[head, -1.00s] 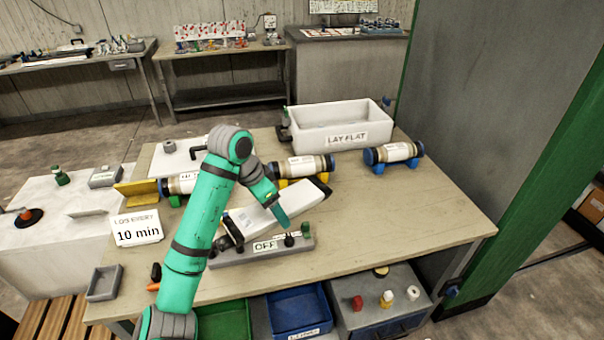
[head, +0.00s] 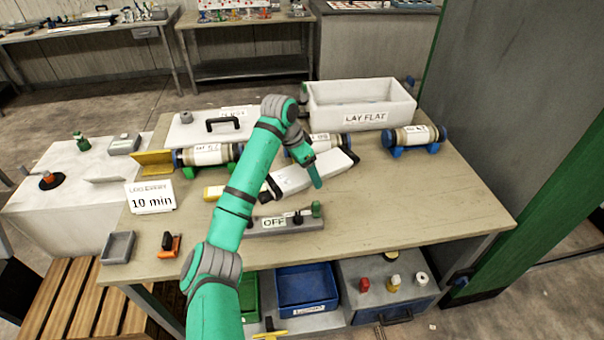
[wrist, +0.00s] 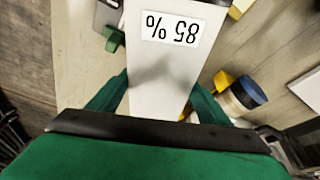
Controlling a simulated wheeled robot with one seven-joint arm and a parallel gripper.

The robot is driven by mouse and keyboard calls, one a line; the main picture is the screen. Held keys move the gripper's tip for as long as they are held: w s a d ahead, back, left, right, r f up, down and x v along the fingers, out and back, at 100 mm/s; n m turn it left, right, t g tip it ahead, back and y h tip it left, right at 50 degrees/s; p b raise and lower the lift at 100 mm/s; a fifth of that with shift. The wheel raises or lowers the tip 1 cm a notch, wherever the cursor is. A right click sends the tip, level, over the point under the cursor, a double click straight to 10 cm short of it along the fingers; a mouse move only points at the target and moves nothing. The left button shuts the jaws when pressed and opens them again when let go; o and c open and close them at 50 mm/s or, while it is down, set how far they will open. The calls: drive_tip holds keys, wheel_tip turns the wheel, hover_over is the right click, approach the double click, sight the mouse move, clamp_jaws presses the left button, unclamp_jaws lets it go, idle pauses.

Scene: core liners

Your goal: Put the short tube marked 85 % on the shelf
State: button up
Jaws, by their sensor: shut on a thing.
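My gripper (wrist: 155,100) is shut on a white, flat-sided piece (wrist: 158,75). Its label (wrist: 171,28) reads 85 % and appears upside down in the wrist view. In the head view the white piece (head: 335,165) is tilted over the middle of the bench, with dark ends. It is behind the grey block marked OFF (head: 262,226), and whether it touches the bench is unclear. My arm hides part of it. Under the bench is a low shelf (head: 325,321) with bins and a grey box on it.
Capped cylinders stand on coloured cradles: one at left (head: 207,154), one partly hidden behind my arm, one at right (head: 414,136). A white tray marked LAY FLAT (head: 365,118) is at the back. Blue bin (head: 305,287) sits below. A green-edged grey partition (head: 520,100) bounds the right.

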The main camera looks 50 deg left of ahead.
drive_tip(key=w+f, duration=0.1)
drive_tip(key=w+a+f, duration=0.1)
drive_tip(key=f, duration=0.1)
drive_tip(key=w+a+f, duration=0.1)
drive_tip(key=shift+w+a+f, duration=0.1)
drive_tip(key=shift+w+f, duration=0.1)
drive_tip(key=shift+f, duration=1.6)
drive_tip(key=o, duration=1.6)
drive_tip(key=shift+f, duration=0.2)
drive_tip(key=o, duration=0.4)
drive_tip(key=shift+r, duration=0.15)
